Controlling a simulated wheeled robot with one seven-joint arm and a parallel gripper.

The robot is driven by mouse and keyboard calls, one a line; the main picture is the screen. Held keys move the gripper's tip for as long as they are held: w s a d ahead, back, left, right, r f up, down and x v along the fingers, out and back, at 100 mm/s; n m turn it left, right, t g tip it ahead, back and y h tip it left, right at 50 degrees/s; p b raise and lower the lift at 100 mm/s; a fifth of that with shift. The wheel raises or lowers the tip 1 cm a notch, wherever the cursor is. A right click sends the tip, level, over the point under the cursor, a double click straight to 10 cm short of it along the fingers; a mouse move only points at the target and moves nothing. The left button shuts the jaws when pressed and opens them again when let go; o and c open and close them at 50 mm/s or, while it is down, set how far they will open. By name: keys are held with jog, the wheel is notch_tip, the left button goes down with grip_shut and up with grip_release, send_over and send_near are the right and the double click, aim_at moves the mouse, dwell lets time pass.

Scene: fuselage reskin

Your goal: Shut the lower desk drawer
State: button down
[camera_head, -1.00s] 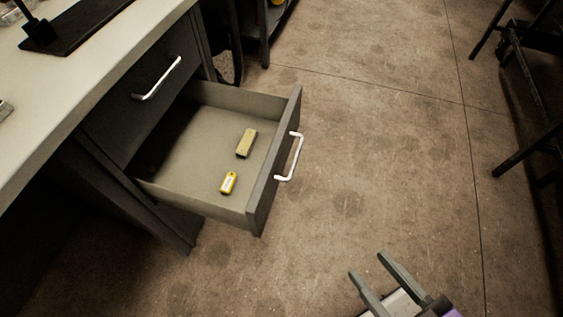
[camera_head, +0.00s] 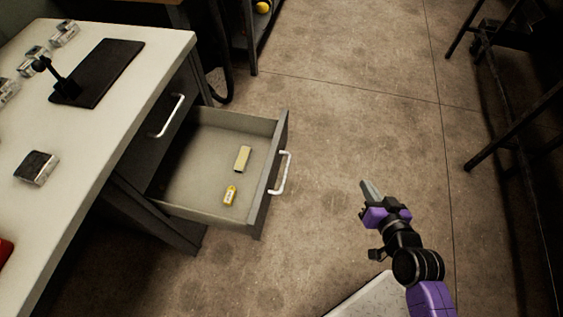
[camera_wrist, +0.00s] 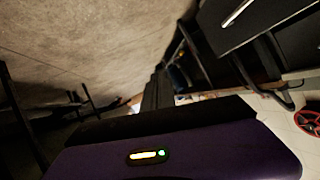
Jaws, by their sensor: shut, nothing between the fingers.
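The lower desk drawer (camera_head: 270,186) stands pulled well out from the desk, with a white bar handle (camera_head: 283,173) on its dark front. Inside it lie a beige block (camera_head: 242,158) and a small yellow item (camera_head: 230,196). My gripper (camera_head: 369,190) is shut and empty, over the floor to the right of the drawer front and apart from it. In the wrist view my gripper's fingers (camera_wrist: 157,92) show as a dark, closed shape. A dark drawer front with a pale handle (camera_wrist: 238,12) is at the upper right there; I cannot tell which drawer.
The upper drawer (camera_head: 152,148) looks shut. The desk top (camera_head: 95,140) holds a black mat with a stand (camera_head: 105,75) and several small blocks. Dark metal frames (camera_head: 515,105) line the right side. Bare floor (camera_head: 340,110) lies between them and the drawer.

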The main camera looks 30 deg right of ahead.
jog(key=w+d+f+m+g+y+p, duration=0.2)
jog(key=w+d+m+y+p, duration=0.1)
jog(key=w+d+p, duration=0.15)
jog(key=n+y+p, duration=0.2)
jog(key=y+p, duration=0.1)
jog(key=y, duration=0.9)
send_near(270, 175)
jog(key=shift+t, duration=0.3)
jog(key=x, duration=0.6)
jog(key=shift+a, duration=0.25)
jog(key=shift+a, duration=0.1)
